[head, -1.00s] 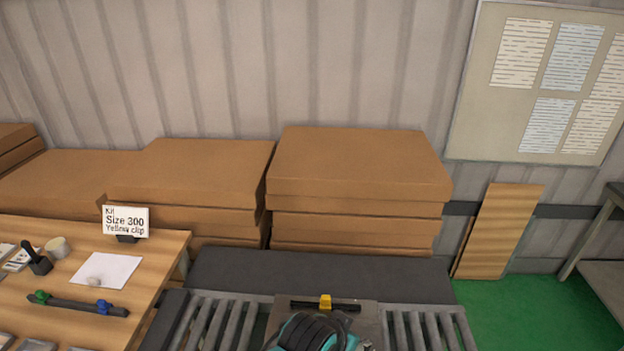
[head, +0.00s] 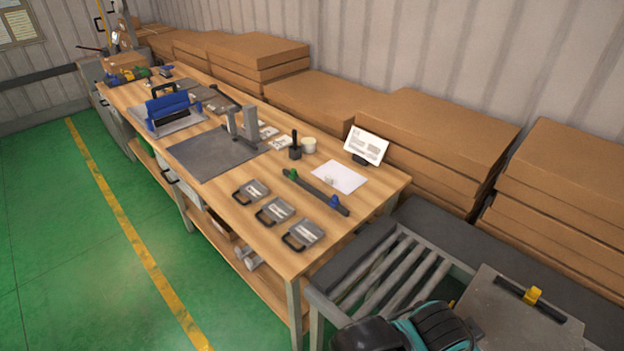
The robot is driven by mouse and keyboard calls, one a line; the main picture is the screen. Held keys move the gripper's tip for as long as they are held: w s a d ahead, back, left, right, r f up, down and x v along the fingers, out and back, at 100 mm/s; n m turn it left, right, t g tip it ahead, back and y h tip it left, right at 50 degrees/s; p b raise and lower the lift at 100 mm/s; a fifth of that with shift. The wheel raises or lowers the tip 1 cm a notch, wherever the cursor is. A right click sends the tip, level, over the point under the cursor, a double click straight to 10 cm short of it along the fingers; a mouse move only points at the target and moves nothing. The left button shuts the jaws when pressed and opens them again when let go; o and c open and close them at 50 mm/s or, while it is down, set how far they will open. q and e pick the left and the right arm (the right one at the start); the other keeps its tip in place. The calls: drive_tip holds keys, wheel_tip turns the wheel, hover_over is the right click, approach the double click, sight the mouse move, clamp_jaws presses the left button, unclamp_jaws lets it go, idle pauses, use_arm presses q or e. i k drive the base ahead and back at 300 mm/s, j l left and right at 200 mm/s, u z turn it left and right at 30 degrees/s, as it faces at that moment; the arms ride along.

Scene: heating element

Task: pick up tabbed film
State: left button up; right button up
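I cannot tell for sure which item is the tabbed film. Several flat grey pieces with black loop-shaped tabs lie on the wooden workbench (head: 235,220): a far one (head: 252,191), a middle one (head: 275,210) and a near one (head: 303,234), in a row along its front edge. A white sheet (head: 338,178) with a small pale object on it lies behind them. A teal and black part (head: 440,325), apparently of my own arm, shows at the bottom, away from these pieces. No gripper fingers show.
A dark bar (head: 316,192) with green and blue clips lies behind the grey pieces. A grey mat (head: 215,153), a blue-framed fixture (head: 172,109) and a sign card (head: 366,145) are on the bench. A roller conveyor (head: 385,275) carries a plate (head: 520,318) with a yellow clip.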

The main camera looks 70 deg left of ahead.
sight(341, 177)
drive_tip(key=u, duration=0.45)
drive_tip(key=i+u, duration=0.1)
drive_tip(key=u, duration=0.75)
drive_tip(key=i+u, duration=0.15)
drive_tip(key=u, duration=0.7)
drive_tip(key=i+l+u, duration=0.2)
drive_tip(key=k, duration=0.65)
drive_tip(key=z, duration=0.45)
drive_tip(key=j+z, duration=0.1)
drive_tip(key=z, duration=0.4)
drive_tip(key=j+z, duration=0.1)
drive_tip(key=z, duration=0.8)
drive_tip(key=j, duration=0.65)
drive_tip(key=k+j, duration=0.1)
drive_tip(key=j, duration=0.6)
drive_tip(key=j+z, duration=0.1)
drive_tip(key=j, duration=0.55)
drive_tip(key=k+j, duration=0.15)
drive_tip(key=j, duration=1.2)
